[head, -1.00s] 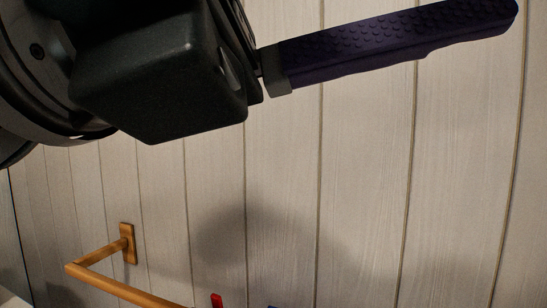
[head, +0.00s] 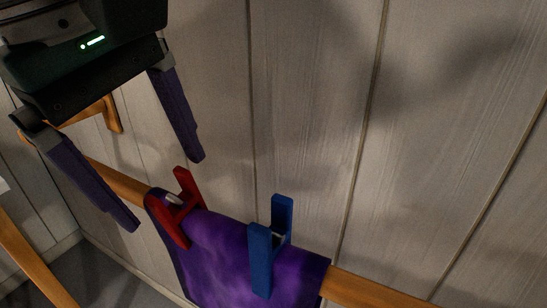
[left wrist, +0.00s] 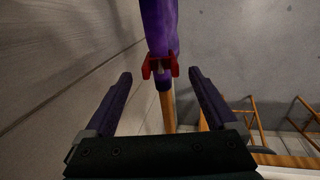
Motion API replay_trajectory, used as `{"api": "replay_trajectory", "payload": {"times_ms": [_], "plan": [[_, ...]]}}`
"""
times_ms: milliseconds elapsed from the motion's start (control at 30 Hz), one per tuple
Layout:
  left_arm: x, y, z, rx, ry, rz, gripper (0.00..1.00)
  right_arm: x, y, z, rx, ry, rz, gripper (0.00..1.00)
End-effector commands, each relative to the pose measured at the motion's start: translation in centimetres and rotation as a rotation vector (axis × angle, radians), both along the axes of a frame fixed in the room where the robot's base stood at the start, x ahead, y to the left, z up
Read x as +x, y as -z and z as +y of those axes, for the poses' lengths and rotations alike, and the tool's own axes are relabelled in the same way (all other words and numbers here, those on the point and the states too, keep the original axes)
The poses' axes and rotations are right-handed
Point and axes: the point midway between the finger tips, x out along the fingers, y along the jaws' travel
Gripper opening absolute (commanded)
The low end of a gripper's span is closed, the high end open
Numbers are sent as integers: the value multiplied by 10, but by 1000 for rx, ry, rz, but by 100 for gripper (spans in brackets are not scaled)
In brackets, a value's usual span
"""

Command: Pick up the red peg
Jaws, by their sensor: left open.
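The red peg (head: 176,208) is clipped over the left end of a purple silk cloth (head: 215,262) that hangs over a wooden rail. My left gripper (head: 169,193) is open and empty, with its two purple fingers pointing down toward the peg, a little above and left of it. In the left wrist view the red peg (left wrist: 160,68) sits on the cloth (left wrist: 160,25), ahead of the open fingertips (left wrist: 159,76) and roughly midway between them. The fingers do not appear to touch it. My right gripper is in no view.
A blue peg (head: 262,258) is clipped on the cloth to the right of the red one. The wooden rail (head: 360,288) runs close along the panelled wall (head: 310,120). Other wooden bars (head: 32,262) stand at lower left.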

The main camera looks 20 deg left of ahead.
Motion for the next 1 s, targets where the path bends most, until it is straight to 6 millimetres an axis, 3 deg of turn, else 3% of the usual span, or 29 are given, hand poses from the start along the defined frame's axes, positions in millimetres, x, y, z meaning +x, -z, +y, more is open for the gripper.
{"api": "replay_trajectory", "payload": {"times_ms": [333,633,1000], "plan": [[7,48,-5,-2,0,3,91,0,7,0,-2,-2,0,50],[10,52,-5,-1,0,0,91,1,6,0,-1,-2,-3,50],[10,52,-5,-2,0,0,51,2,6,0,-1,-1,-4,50]]}}
